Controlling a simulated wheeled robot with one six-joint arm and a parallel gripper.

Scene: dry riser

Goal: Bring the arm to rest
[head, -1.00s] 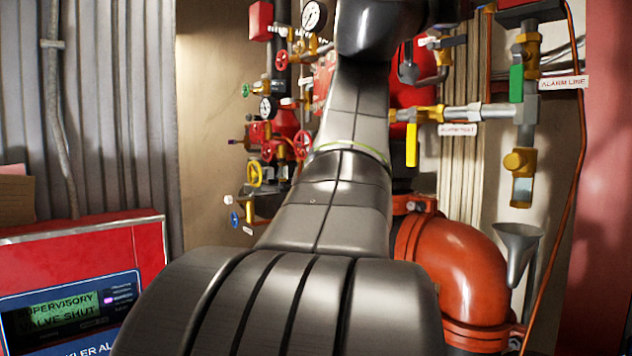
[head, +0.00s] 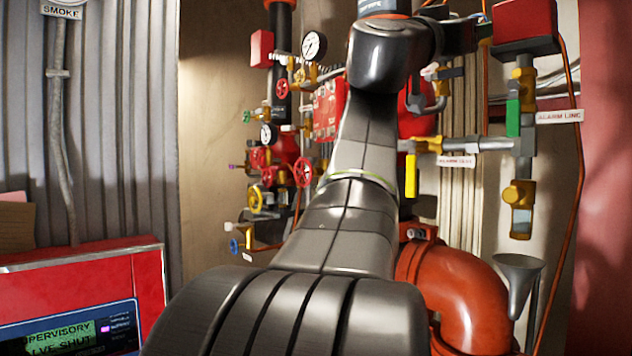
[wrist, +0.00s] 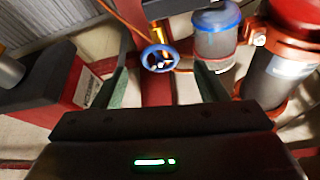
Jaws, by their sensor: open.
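My gripper (wrist: 162,60) shows in the wrist view with its two greenish fingers spread apart and nothing between their tips. Behind the gap, beyond the fingers, are a blue handwheel (wrist: 159,58) and a blue-rimmed clear cup (wrist: 217,36). I cannot tell how far off they are. In the head view my arm (head: 350,190) rises up the middle and bends at the top toward the right. My gripper is not clearly visible there.
A red riser valve with gauges and handwheels (head: 303,172) stands behind my arm. A yellow lever (head: 410,176), green lever (head: 513,118) and funnel (head: 518,280) are at right. A large orange-red elbow pipe (head: 465,290) is close. A red alarm panel (head: 90,262) stands lower left.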

